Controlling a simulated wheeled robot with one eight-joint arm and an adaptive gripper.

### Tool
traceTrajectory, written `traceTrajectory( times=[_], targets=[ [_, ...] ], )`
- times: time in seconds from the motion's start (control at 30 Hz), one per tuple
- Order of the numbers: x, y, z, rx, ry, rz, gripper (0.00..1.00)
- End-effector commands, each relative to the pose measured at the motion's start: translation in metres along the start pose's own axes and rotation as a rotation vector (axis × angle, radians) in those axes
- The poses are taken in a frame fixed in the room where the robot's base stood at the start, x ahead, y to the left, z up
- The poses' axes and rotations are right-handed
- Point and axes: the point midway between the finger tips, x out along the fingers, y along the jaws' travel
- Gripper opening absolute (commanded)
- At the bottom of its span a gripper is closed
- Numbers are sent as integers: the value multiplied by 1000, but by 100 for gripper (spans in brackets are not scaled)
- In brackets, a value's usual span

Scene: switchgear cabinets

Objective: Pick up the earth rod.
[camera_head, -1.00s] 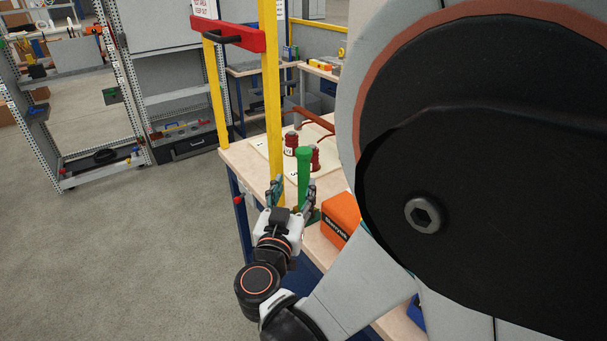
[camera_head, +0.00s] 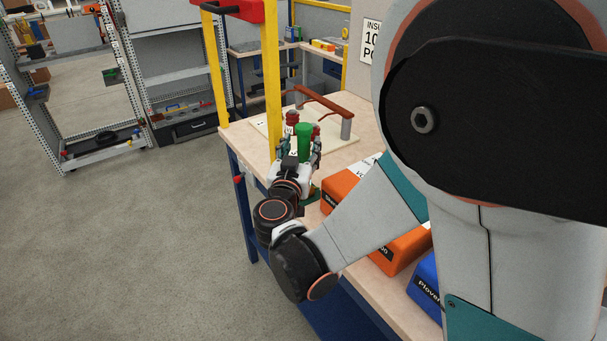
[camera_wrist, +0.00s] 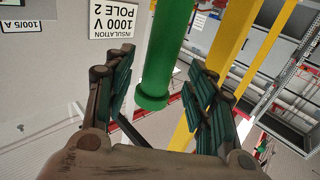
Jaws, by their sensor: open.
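The earth rod is a green cylinder (camera_head: 304,144) at the near part of the bench, beside the yellow post. In the wrist view the green rod (camera_wrist: 165,62) runs down from the top edge and ends in a wider collar between my fingers. My gripper (camera_head: 300,152) is open, with one finger on each side of the rod. In the wrist view my gripper (camera_wrist: 164,88) shows a gap between the rod and both fingers. The rod's lower part is hidden behind my gripper in the head view.
A yellow frame (camera_head: 272,85) with a red crossbar stands close left of the rod. Dark red insulators (camera_head: 292,119) and a brown bar (camera_head: 322,103) are behind it. An orange box (camera_head: 345,187) and a blue box (camera_head: 425,282) lie to the right. The floor at left is clear.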

Motion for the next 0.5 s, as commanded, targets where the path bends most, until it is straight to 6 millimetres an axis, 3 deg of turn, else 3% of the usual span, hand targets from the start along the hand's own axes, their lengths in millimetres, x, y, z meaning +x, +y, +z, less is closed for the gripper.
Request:
traceTrajectory(
  times=[0.2,0.5],
  targets=[
    [27,2,1,0,0,2,51],
    [31,2,0,0,0,0,48]
  ],
)
